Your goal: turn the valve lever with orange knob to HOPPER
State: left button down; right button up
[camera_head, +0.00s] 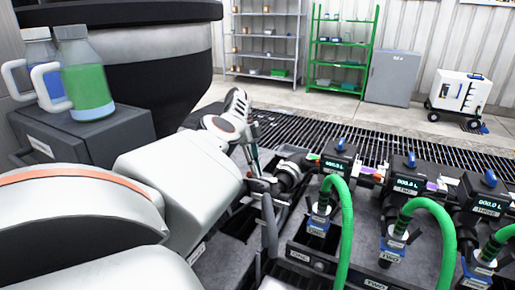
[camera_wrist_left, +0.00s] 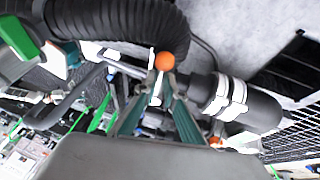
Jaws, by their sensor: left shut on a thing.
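The orange knob (camera_wrist_left: 166,61) of the valve lever shows in the left wrist view, just beyond my fingertips. My left gripper (camera_wrist_left: 165,86) is shut on the lever right below the knob, its two green-grey fingers converging there. A dark pipe with white bands (camera_wrist_left: 228,98) lies beside the fingers. In the head view my left gripper (camera_head: 266,187) is at the left end of the manifold, and the knob is hidden there. I cannot read a HOPPER label or the lever's direction. My right gripper is not in view.
Green hoses (camera_head: 345,225) rise from couplings marked ONE, TWO and THREE, close to the right of my gripper. Meter boxes (camera_head: 404,172) stand behind them. Bottles (camera_head: 86,80) stand on a dark box at left. A black ribbed hose (camera_wrist_left: 125,18) runs near the knob.

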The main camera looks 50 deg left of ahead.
pick_arm(q)
jog(key=c, duration=2.1)
grip_release()
jog(key=shift+f, duration=0.1)
notch_tip(320, 180, up, 10)
